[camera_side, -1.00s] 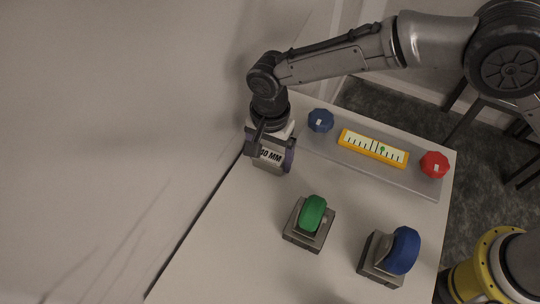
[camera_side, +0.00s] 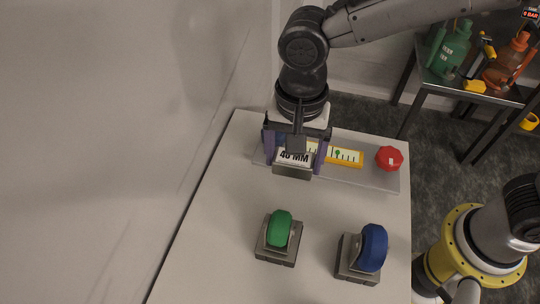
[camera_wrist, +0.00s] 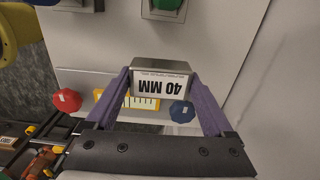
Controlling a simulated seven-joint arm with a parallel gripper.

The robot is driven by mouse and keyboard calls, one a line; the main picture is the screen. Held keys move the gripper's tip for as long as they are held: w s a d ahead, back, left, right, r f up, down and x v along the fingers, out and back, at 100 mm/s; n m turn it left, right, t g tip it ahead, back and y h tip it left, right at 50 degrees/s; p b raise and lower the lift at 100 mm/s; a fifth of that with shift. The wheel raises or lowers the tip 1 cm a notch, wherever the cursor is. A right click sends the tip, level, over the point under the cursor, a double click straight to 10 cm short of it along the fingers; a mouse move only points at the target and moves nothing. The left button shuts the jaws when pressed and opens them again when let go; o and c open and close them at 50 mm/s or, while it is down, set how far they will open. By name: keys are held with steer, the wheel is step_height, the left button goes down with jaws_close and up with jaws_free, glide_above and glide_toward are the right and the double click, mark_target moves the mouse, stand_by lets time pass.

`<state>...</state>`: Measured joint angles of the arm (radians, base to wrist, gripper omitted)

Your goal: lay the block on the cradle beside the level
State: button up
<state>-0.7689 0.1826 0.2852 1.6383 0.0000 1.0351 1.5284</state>
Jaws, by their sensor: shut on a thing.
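My gripper (camera_side: 295,164) is shut on the grey block (camera_side: 293,170), which has a white "40 MM" label. In the wrist view the block (camera_wrist: 158,66) sits between the two purple fingers. The block is held in front of the yellow level (camera_side: 345,157) and hides its left part in the side view; its height above the surface is unclear. The level (camera_wrist: 142,102) has a white scale and a green mark, and is mounted on a grey plate (camera_side: 375,178). I cannot pick out a separate cradle.
A red knob (camera_side: 389,158) is at the plate's right; a blue knob (camera_wrist: 182,111) is close to a finger in the wrist view. White table (camera_side: 222,190) is clear at left.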

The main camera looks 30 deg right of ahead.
steer(key=shift+s+d+r, duration=0.2)
steer(key=shift+s+d, duration=0.2)
steer(key=s+d+r, duration=0.2)
steer(key=s+d, duration=0.1)
steer(key=d, duration=0.7)
steer(key=s+d+r, duration=0.2)
steer(key=s+d, duration=0.1)
steer(key=d, duration=0.6)
glide_above(331, 140)
steer(key=f, duration=0.9)
steer(key=shift+s, duration=0.2)
steer(key=shift+w+f, duration=0.15)
steer(key=shift+f, duration=1.6)
steer(key=shift+f, duration=0.1)
